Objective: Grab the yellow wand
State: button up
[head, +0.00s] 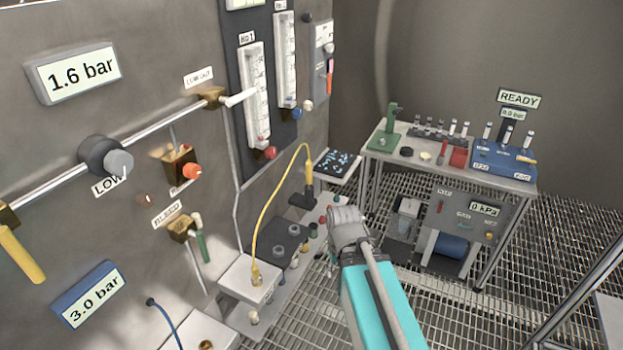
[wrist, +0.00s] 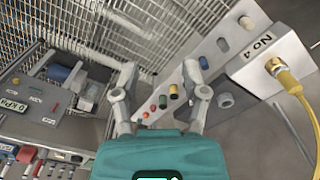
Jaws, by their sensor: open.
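The yellow wand (head: 309,174) stands upright in a black holder (head: 302,199) at the foot of the wall panel in the head view. A yellow cable (head: 266,210) loops from its top down to a white box (head: 243,283). In the wrist view the cable (wrist: 302,100) and the box marked No 4 (wrist: 270,58) show at the right, but I cannot make out the wand there. My gripper (wrist: 160,70) is open and empty, its two fingers spread apart. In the head view my wrist is right of the wand, apart from it, and hides the fingers.
A ledge with several coloured caps (wrist: 175,90) lies beyond my fingers. A small dark tray (head: 338,163) sits behind the wand. A bench (head: 400,160) with racks stands at the back right. Valves, pipes and a yellow lever (head: 22,256) line the left wall. Open grating (head: 450,310) covers the floor.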

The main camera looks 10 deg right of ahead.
jog(key=shift+o, duration=1.4)
jog(key=w+d+f+n+t+h+b, duration=0.2)
jog(key=w+n+t+h+b, duration=0.25)
jog(key=w, duration=0.45)
jog(key=w+d+f+n+t+h+b, duration=0.2)
jog(key=w+n+h+b, duration=0.1)
jog(key=w+n+b, duration=0.5)
jog(key=w+a+r+n+t+b, duration=0.1)
jog(key=w+a+n+t+b, duration=0.2)
jog(key=w+a+n+t, duration=0.2)
jog(key=w+a+r+n+t+y+b, duration=0.1)
jog(key=w+a+n+t, duration=0.4)
jog(key=w+n, duration=0.5)
jog(key=r+n+b, duration=0.1)
jog(key=n+b, duration=0.1)
jog(key=n, duration=0.2)
jog(key=shift+w+a+r+b, duration=0.25)
jog(key=shift+a+b, duration=0.05)
jog(key=shift+b, duration=0.05)
jog(key=shift+w+d+n, duration=0.1)
jog(key=shift+n, duration=0.15)
